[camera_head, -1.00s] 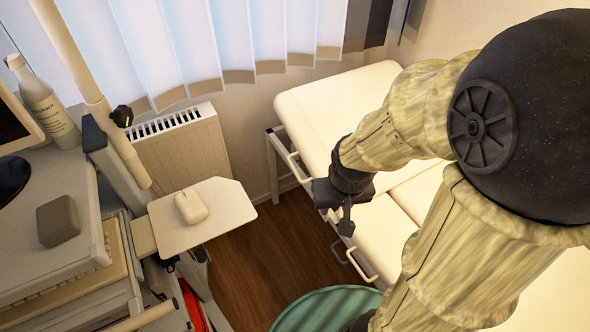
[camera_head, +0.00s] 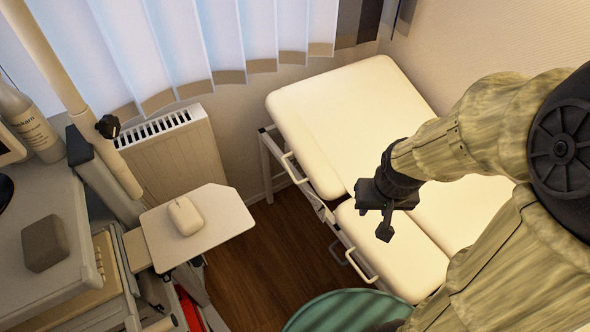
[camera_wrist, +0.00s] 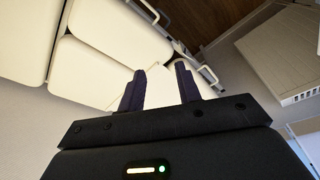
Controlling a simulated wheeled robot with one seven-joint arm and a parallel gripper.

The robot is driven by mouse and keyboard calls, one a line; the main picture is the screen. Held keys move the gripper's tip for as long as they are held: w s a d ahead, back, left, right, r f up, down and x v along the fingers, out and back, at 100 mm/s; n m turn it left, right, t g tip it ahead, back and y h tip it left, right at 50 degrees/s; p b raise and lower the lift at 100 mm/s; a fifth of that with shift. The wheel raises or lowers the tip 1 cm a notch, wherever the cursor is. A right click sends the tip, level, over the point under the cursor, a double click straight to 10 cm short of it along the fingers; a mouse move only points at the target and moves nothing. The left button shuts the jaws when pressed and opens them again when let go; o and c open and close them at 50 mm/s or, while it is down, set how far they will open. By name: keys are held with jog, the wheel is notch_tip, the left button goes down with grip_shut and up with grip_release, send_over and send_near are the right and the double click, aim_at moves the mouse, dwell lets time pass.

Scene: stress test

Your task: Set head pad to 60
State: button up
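The head pad (camera_head: 345,115) is the cream upper section of the treatment table, at the window end. It looks flat or only slightly tilted; I cannot tell its angle. A metal handle (camera_head: 294,167) runs along its left edge. My gripper (camera_head: 385,228) hangs over the middle section (camera_head: 400,260), apart from the head pad. In the wrist view my gripper (camera_wrist: 160,85) has its two dark fingers spread, with nothing between them. The cream pads (camera_wrist: 110,50) show beyond the fingers there.
A side handle (camera_head: 362,262) sits by the middle section. A teal round stool (camera_head: 340,312) stands in front of the table. A cart (camera_head: 60,235) with a mouse tray (camera_head: 225,215) is at left. A radiator (camera_head: 180,150) stands under the blinds. Wooden floor between is clear.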

aim_at(289, 169)
jog(key=w+a+f+n+t+b, duration=0.4)
jog(key=w+a+f+t+b, duration=0.1)
jog(key=f+b, duration=0.6)
jog(key=w+a+f+n+t+y+b, duration=0.1)
jog(key=w+a+f+n+t+b, duration=0.2)
jog(key=f+b, duration=0.8)
jog(key=w+a+f+n+t+y+b, duration=0.1)
jog(key=w+a+f+n+t+b, duration=0.3)
jog(key=w+a+f+t+b, duration=0.3)
jog(key=w+a+f+b, duration=0.3)
jog(key=w+f, duration=0.2)
jog(key=shift+a+n+b, duration=0.3)
jog(key=shift+a+b, duration=0.05)
jog(key=shift+b, duration=0.05)
jog(key=shift+w+r, duration=0.1)
jog(key=shift+w, duration=0.1)
jog(key=w, duration=0.5)
jog(key=w+a+b, duration=0.1)
jog(key=w, duration=0.5)
jog(key=w+a+b, duration=0.1)
jog(key=w, duration=0.5)
